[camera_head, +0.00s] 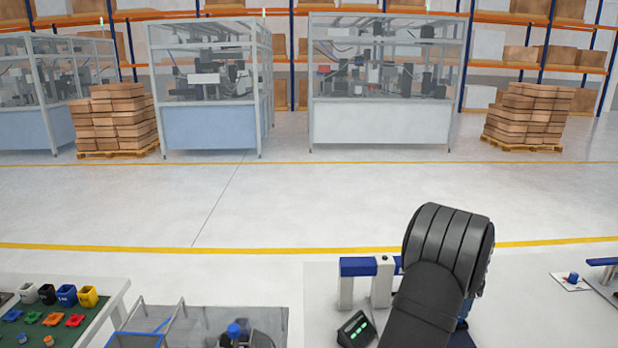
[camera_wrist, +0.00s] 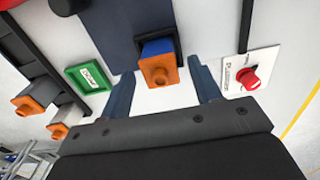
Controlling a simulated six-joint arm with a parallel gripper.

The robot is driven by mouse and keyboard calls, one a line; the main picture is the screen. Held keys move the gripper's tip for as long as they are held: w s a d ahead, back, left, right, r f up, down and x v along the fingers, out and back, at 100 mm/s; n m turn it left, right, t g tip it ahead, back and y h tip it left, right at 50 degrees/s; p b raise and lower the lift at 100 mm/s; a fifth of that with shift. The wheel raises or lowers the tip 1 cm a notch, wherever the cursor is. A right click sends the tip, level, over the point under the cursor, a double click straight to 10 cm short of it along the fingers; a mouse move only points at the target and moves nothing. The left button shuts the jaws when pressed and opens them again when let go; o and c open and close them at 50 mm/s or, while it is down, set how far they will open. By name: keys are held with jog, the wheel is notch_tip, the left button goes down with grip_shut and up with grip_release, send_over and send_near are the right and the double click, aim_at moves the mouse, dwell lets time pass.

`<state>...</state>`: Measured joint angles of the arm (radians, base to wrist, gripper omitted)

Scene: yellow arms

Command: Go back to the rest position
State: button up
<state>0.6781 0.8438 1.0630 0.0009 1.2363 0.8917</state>
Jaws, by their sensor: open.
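My gripper (camera_wrist: 161,68) shows in the wrist view with its two blue fingers spread apart. Between and beyond the fingertips is an orange block with a round nub (camera_wrist: 160,70), joined to a blue part in a dark holder. I cannot tell how far the fingertips are from it, and nothing is visibly gripped. In the head view my dark arm rises at the lower right, and the gripper's fingers are hidden or out of frame.
A red knob (camera_wrist: 250,79) sits on a white plate, right of the fingers. A green sign (camera_wrist: 90,77) and orange-ended parts (camera_wrist: 27,104) lie left. In the head view, a blue-topped stand (camera_head: 358,267) and dark display box (camera_head: 356,330) stand near my arm; coloured bins (camera_head: 66,296) are far left.

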notch_tip(320, 180, down, 4)
jog(key=shift+r, duration=2.25)
